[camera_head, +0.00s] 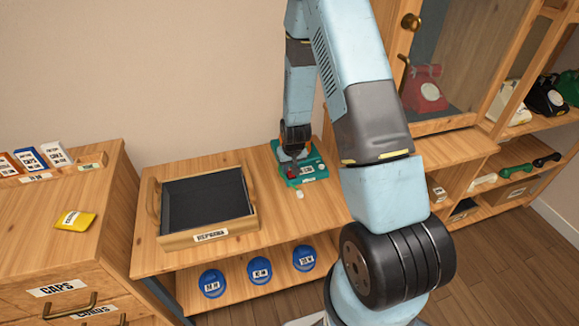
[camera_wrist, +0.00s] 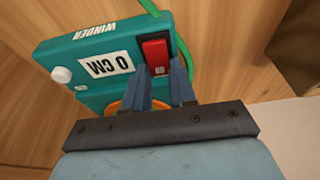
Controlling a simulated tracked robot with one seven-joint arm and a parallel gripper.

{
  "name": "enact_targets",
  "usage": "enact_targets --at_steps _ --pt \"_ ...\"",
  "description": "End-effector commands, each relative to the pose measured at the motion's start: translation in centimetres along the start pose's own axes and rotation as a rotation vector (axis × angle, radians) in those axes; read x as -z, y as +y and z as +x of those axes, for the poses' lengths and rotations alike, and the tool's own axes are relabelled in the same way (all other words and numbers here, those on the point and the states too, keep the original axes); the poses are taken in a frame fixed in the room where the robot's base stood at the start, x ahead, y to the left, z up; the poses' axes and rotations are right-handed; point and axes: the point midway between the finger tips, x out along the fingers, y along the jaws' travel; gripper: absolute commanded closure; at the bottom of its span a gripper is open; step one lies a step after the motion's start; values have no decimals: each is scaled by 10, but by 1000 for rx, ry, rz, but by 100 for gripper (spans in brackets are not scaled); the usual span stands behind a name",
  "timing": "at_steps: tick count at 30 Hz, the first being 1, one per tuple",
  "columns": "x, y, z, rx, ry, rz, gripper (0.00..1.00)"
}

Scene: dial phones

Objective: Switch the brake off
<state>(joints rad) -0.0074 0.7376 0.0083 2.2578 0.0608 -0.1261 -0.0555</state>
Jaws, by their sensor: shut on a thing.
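The teal winder box (camera_head: 313,172) stands at the back right of the low wooden bench. In the wrist view the box (camera_wrist: 100,60) carries a white "0 CM" label (camera_wrist: 110,65), a white knob (camera_wrist: 62,75) and a red switch (camera_wrist: 156,52) with small, unclear lettering. My gripper (camera_wrist: 160,78) is shut on the lower end of the red switch, a finger at each side. In the head view my gripper (camera_head: 292,160) reaches down onto the box from above and partly covers it. Which way the switch is set, I cannot tell.
A wooden tray (camera_head: 208,237) with a dark inside stands left of the box on the bench. Several blue round spools (camera_head: 261,270) sit on the shelf below. A drawer cabinet (camera_head: 50,240) is at left. A shelf with telephones (camera_head: 424,95) is at right.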

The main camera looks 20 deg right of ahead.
Motion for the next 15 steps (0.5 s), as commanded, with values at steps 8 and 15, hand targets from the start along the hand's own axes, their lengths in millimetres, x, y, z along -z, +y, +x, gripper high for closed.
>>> enact_targets --at_steps 8,15 --pt "-2 -1 0 1 22 0 100" --pt "-2 -1 0 1 21 0 67"
